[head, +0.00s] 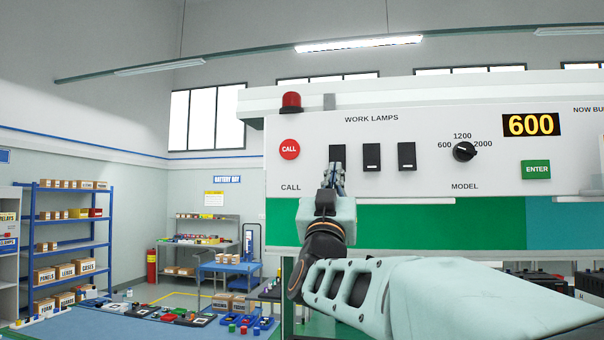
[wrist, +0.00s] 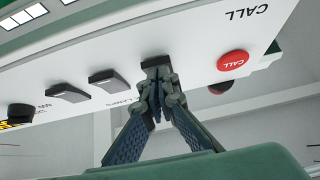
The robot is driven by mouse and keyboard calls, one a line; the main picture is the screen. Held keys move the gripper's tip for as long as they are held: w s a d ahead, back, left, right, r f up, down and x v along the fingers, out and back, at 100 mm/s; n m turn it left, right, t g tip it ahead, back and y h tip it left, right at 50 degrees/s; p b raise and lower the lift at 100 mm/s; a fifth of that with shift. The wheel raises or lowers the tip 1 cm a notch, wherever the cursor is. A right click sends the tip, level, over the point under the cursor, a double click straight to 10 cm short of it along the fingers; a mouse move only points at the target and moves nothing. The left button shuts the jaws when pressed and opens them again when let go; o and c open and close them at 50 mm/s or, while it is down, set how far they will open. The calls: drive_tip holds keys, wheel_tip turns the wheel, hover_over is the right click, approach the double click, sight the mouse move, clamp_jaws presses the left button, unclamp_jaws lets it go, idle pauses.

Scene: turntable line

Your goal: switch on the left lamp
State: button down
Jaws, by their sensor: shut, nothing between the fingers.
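The white panel (head: 230,133) carries a row of three dark rocker switches under the words WORK LAMPS. The left lamp switch (head: 337,152) is partly hidden behind my fingers; its end shows in the wrist view (wrist: 155,61). The middle switch (head: 371,157) and the right switch (head: 407,156) are uncovered. My gripper (head: 335,172) is shut and empty, with its fingertips right at the left switch. In the wrist view, which shows the panel upside down, the fingertips (wrist: 158,88) meet or nearly meet that switch; I cannot tell whether they touch. The switch's position is not clear.
A red CALL button (head: 289,149) is left of the switches. A MODEL knob (head: 465,151), a display reading 600 (head: 531,124) and a green ENTER button (head: 536,169) are to the right. A red beacon (head: 291,101) stands above. Open space lies before the panel.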

drive_tip(key=shift+w+d+f+b, duration=0.15)
drive_tip(key=shift+w+b, duration=0.3)
drive_tip(key=shift+b, duration=0.4)
drive_tip(key=shift+s+f, duration=0.1)
drive_tip(key=shift+f, duration=0.05)
